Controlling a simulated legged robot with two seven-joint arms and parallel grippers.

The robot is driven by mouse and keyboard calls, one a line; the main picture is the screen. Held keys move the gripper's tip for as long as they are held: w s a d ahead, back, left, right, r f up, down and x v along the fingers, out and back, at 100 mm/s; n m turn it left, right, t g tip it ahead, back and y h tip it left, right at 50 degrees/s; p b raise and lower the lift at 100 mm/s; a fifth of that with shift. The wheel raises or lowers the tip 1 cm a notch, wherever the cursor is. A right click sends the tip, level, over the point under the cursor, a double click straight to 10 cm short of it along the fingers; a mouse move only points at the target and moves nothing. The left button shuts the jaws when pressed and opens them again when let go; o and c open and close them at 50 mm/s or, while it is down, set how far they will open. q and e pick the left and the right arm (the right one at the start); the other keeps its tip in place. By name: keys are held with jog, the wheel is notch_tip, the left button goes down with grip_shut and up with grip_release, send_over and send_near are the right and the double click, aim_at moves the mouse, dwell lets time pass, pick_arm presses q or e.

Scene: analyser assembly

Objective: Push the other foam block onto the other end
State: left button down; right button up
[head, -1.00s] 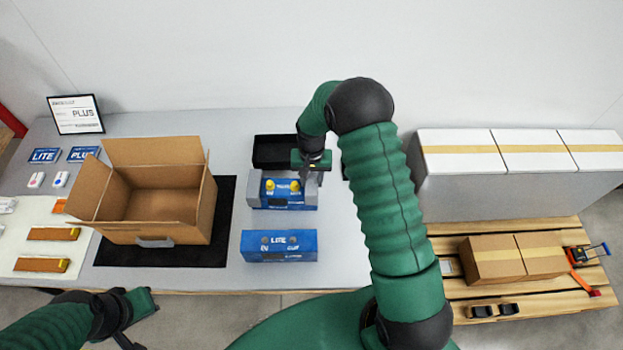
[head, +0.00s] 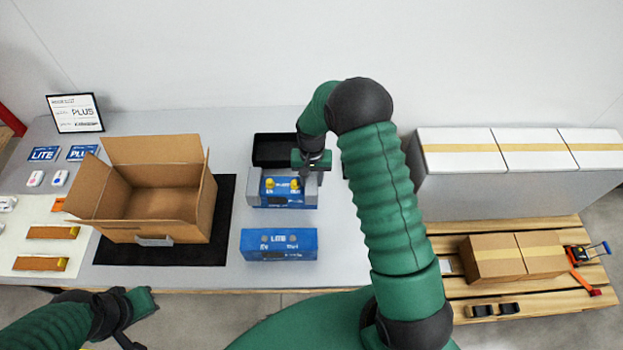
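A blue analyser (head: 288,202) with two yellow knobs on top lies on the grey table. One grey foam block (head: 253,187) sits on its left end. The other grey foam block (head: 312,188) is at its right end, partly hidden under my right gripper. My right gripper (head: 312,176) points down over that block and appears shut on it. Whether the block is fully seated on the end cannot be told. My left gripper (head: 140,321) is open and empty, low at the left, in front of the table edge.
A blue LITE analyser (head: 280,246) stands in front. An open cardboard box (head: 165,236) stands on a black mat (head: 222,250) to the left. A black tray (head: 273,150) is behind the analyser.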

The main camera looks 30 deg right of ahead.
jog(key=o, duration=0.4)
jog(key=shift+s+f, duration=0.1)
jog(key=shift+o, duration=0.2)
jog(key=r+p, duration=0.2)
jog(key=shift+w+r, duration=0.2)
jog(key=shift+r, duration=0.1)
notch_tip(320, 180, up, 2)
jog(key=shift+s+a+r+p, duration=0.1)
jog(key=shift+s+r+p, duration=0.1)
jog(key=shift+p, duration=0.7)
jog(key=shift+w+r+p, duration=0.1)
jog(key=shift+r+p, duration=0.75)
jog(key=shift+r, duration=0.25)
